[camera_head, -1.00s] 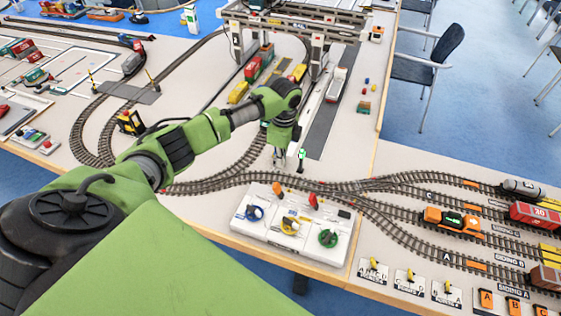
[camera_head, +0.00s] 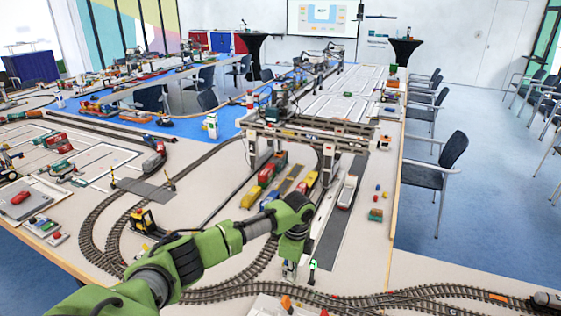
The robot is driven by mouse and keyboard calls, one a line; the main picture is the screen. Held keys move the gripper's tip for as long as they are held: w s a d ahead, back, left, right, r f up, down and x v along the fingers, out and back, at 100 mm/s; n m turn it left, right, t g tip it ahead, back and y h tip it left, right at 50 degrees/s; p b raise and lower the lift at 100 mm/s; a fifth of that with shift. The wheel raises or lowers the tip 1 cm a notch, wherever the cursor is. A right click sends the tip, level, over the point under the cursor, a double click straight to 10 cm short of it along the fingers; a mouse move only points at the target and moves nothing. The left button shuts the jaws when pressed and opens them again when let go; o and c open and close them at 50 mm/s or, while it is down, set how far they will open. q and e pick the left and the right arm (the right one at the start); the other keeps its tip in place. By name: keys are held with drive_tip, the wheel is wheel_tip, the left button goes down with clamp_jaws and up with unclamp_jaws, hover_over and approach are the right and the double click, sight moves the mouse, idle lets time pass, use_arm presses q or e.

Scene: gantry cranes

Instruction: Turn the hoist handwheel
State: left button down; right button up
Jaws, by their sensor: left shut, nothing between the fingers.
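The handwheels are not in view. Only the back edge of the white control panel (camera_head: 262,304) shows at the bottom of the picture, with the tip of an orange lever (camera_head: 285,301) on it. My left gripper (camera_head: 289,270) points down above the tracks, just behind the panel. It is small in the picture, shut and empty. The gantry crane (camera_head: 315,131) stands on the table beyond my left arm, over several wagons. My right gripper is not in view.
A small signal with a green light (camera_head: 312,266) stands close to the right of my left gripper. Curved tracks (camera_head: 225,292) run below the arm. Wagons (camera_head: 266,174) stand under the crane. Chairs (camera_head: 440,165) line the blue floor on the right.

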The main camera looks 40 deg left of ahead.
use_arm(q)
drive_tip(key=c, duration=1.2)
unclamp_jaws()
drive_tip(key=shift+o, duration=0.2)
drive_tip(key=s+d+f+m+h+b, duration=0.1)
drive_tip(key=s+d+m+h+b, duration=0.15)
drive_tip(key=d+b, duration=0.55)
drive_tip(key=s+d+f+m+h+b, duration=0.1)
drive_tip(key=s+d+h+b, duration=0.2)
drive_tip(key=d+b, duration=0.55)
drive_tip(key=shift+n+y, duration=0.25)
drive_tip(key=shift+y, duration=0.1)
drive_tip(key=p+x, duration=0.3)
drive_tip(key=x, duration=1)
drive_tip(key=shift+s+d+f, duration=0.1)
drive_tip(key=shift+f, duration=0.2)
drive_tip(key=c, duration=1.1)
